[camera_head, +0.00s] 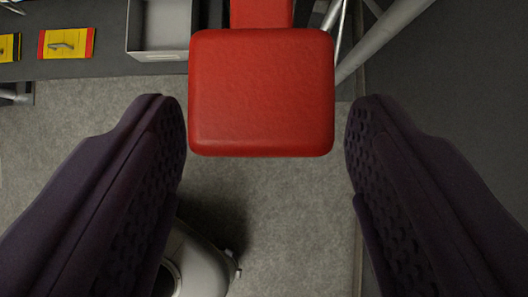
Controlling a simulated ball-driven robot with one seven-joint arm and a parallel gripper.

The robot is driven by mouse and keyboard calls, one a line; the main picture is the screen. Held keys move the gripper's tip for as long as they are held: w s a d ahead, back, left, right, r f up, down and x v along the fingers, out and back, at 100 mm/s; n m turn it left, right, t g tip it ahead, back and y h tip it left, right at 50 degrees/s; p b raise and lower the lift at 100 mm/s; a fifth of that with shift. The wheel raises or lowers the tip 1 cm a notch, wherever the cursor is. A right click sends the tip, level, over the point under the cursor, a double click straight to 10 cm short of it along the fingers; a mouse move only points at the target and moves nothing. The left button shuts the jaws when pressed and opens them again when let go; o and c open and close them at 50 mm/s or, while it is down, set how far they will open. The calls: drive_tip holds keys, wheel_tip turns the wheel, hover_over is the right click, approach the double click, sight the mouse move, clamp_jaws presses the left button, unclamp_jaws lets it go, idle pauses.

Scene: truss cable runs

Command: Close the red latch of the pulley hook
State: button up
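A red block-shaped part (262,92), which looks like the red latch, fills the upper middle of the view. A narrower red piece (262,13) runs up from it out of the top edge. The rest of the pulley hook is not visible. My gripper (265,125) is open, with one dark purple finger on each side of the red block. The left fingertip is very close to the block's left edge. A small gap shows between the block and the right fingertip. I cannot tell whether the block lies at the depth of the fingertips.
Grey metal tubes (378,38) slant across the upper right. A grey open box (163,28) and a yellow-and-red card (66,43) lie on a dark surface at upper left. Grey floor (75,130) lies below. A light rounded body (200,268), probably mine, shows at the bottom.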

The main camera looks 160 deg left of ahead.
drive_tip(key=shift+r, duration=0.25)
drive_tip(key=p+v, duration=0.2)
drive_tip(key=v, duration=0.5)
drive_tip(key=shift+s+r, duration=0.15)
drive_tip(key=shift+s, duration=0.1)
drive_tip(key=shift+d, duration=0.15)
drive_tip(key=a+r+m+t+h, duration=0.15)
drive_tip(key=a+r, duration=0.25)
drive_tip(key=r, duration=0.9)
drive_tip(key=s+a+r+m+t+h, duration=0.1)
drive_tip(key=s+r, duration=0.3)
drive_tip(key=r, duration=0.6)
drive_tip(key=s+a+r+m+t+h, duration=0.1)
drive_tip(key=s+r+t, duration=0.3)
drive_tip(key=r, duration=0.6)
drive_tip(key=s+a+r+m+t+h, duration=0.1)
drive_tip(key=s+r, duration=0.4)
drive_tip(key=r, duration=0.5)
drive_tip(key=m+t, duration=0.1)
drive_tip(key=m, duration=0.1)
drive_tip(key=shift+m+t, duration=0.35)
drive_tip(key=shift+a+r, duration=0.1)
